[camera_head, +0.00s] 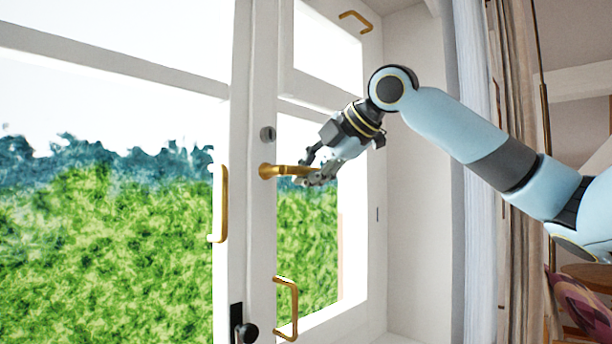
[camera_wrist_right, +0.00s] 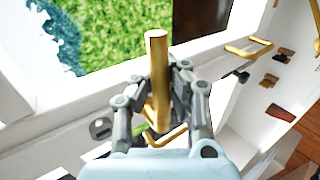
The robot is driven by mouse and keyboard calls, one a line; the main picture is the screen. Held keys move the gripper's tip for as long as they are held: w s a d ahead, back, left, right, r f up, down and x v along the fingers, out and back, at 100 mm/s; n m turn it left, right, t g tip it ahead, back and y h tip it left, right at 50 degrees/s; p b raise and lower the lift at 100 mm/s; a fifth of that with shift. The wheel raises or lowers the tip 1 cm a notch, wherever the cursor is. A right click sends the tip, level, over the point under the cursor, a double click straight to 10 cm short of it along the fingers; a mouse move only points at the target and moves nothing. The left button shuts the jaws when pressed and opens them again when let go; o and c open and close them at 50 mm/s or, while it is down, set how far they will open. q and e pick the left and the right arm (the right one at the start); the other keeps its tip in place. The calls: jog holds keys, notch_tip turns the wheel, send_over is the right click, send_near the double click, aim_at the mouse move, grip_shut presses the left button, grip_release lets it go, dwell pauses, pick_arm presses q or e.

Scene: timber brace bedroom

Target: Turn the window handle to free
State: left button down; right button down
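The window handle (camera_head: 290,171) is a brass lever on the white window frame, lying roughly horizontal with its free end to the right of its round base. My right gripper (camera_head: 320,170) is at the free end, coming from the right. In the right wrist view, the brass bar of the handle (camera_wrist_right: 158,80) stands between the two fingers of my right gripper (camera_wrist_right: 163,92). The dark finger pads lie close against both sides of the bar and look shut on it. Part of the handle's base is hidden there. My left gripper is not in view.
Other brass pulls sit on the window: one on the left sash (camera_head: 222,203), one low (camera_head: 287,308), one high (camera_head: 356,20). Curtains (camera_head: 515,150) hang at right.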

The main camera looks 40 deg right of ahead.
jog(key=c, duration=1.2)
grip_release()
jog(key=shift+s+r, duration=0.25)
jog(key=shift+r, duration=0.1)
jog(key=shift+c, duration=0.2)
jog(key=shift+w, duration=0.1)
jog(key=shift+f, duration=0.1)
